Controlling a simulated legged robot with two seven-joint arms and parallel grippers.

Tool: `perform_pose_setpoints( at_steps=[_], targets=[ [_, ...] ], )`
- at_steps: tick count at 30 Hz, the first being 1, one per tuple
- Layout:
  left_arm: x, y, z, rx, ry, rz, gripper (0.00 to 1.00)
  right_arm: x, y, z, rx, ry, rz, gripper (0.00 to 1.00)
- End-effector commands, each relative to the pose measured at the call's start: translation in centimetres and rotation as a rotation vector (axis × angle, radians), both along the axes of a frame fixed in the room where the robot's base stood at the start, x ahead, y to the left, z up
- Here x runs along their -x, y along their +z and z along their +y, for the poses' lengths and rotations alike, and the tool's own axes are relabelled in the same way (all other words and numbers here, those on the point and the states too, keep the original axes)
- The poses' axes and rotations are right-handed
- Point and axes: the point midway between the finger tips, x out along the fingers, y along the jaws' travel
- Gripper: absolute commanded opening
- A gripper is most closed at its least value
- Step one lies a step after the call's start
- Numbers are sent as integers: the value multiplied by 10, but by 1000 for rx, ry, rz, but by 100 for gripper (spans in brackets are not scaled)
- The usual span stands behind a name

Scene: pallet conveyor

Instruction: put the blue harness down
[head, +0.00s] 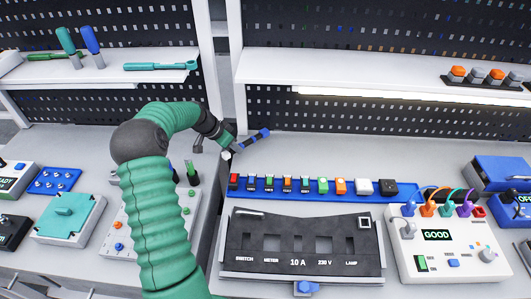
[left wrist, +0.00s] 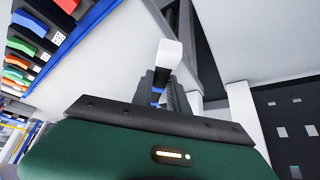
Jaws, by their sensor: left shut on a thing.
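My left gripper (head: 228,146) is shut on the blue harness (head: 256,136) near the back of the bench, by the seam between the two bench sections. The harness shows as a short blue and dark piece sticking out to the right of the gripper, with a small white end below. In the left wrist view the fingers (left wrist: 170,95) close around a dark and blue part, and a white block (left wrist: 169,53) shows beyond the fingertips. I cannot tell whether the harness touches the bench. The right gripper is not in view.
A blue rail (head: 316,195) with several coloured parts lies right of the gripper, behind a dark panel (head: 300,245) with cut-outs. A tester reading GOOD (head: 436,236) stands at the right. A light box with pegs (head: 120,222) is at the left. The bench behind the rail (head: 330,155) is clear.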

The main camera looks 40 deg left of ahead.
Motion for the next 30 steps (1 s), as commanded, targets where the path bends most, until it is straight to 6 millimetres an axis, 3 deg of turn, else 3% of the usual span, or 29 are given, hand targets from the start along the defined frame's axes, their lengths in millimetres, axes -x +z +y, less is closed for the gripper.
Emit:
perform_pose_setpoints(
  at_steps=[6,9,13,18,23,24,28,30],
  targets=[
    [-44,2,-52,1,-5,0,0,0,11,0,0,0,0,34],
    [-55,1,-64,0,-1,0,0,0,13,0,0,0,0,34],
    [-59,-7,-70,2,1,0,0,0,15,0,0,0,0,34],
    [-59,-34,-70,2,2,0,0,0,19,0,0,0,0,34],
    [-59,-36,-69,0,1,-1,0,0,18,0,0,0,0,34],
    [-59,-36,-69,1,1,0,22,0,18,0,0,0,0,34],
    [-59,-36,-69,1,1,0,39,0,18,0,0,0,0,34],
    [-59,-36,-69,1,1,0,41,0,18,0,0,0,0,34]
  ],
)
